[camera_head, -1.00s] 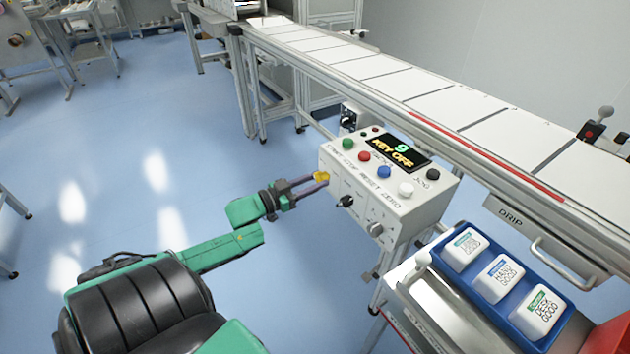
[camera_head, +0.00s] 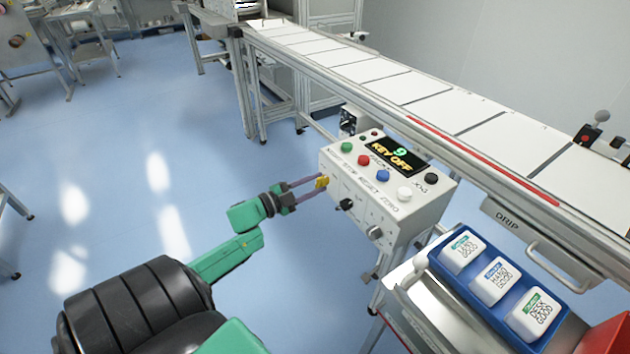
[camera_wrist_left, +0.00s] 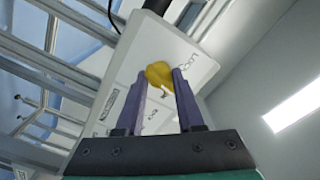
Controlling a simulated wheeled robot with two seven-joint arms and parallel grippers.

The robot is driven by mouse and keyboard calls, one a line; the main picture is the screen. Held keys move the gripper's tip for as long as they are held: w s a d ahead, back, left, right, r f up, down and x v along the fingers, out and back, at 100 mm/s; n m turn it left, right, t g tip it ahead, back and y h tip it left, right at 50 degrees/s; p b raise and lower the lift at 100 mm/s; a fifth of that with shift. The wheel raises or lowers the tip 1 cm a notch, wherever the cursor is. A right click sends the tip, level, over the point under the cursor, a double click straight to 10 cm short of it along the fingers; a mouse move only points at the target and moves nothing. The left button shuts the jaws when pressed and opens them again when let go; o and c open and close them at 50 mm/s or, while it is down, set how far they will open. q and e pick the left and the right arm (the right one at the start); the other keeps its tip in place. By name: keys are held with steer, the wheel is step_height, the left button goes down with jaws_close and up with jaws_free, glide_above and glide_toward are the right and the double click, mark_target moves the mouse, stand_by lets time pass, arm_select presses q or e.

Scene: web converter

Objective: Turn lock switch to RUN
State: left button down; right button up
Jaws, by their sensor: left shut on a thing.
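The white control box (camera_head: 408,208) stands beside the conveyor, and its display (camera_head: 396,156) reads "KEY OFF" with a 9 above. The yellow lock switch (camera_head: 322,182) is at the box's left front face. My left gripper (camera_head: 321,183) is shut on this yellow piece, with its purple fingers on either side. In the left wrist view the yellow switch (camera_wrist_left: 159,74) sits between the tips of my left gripper (camera_wrist_left: 162,88), against the white panel. Whether it is seated in the panel is hard to tell. My right gripper is not in view.
A black knob (camera_head: 346,204) and a grey knob (camera_head: 375,232) are on the same front face. Coloured buttons line the top. A blue tray (camera_head: 452,276) with three white labelled blocks is at lower right. The conveyor (camera_head: 450,106) runs behind.

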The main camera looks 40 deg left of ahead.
arm_select(q)
steer(key=m, duration=0.3)
steer(key=shift+f+m+b, duration=0.3)
steer(key=shift+f+b, duration=0.05)
steer(key=shift+r+m+b, duration=0.1)
steer(key=shift+m+b, duration=0.4)
steer(key=shift+m, duration=1.4)
steer(key=shift+r, duration=0.1)
steer(key=c, duration=0.5)
jaws_free()
steer(key=shift+a, duration=0.1)
steer(key=shift+s+r, duration=0.1)
steer(key=v, duration=1.4)
steer(key=shift+s, duration=0.2)
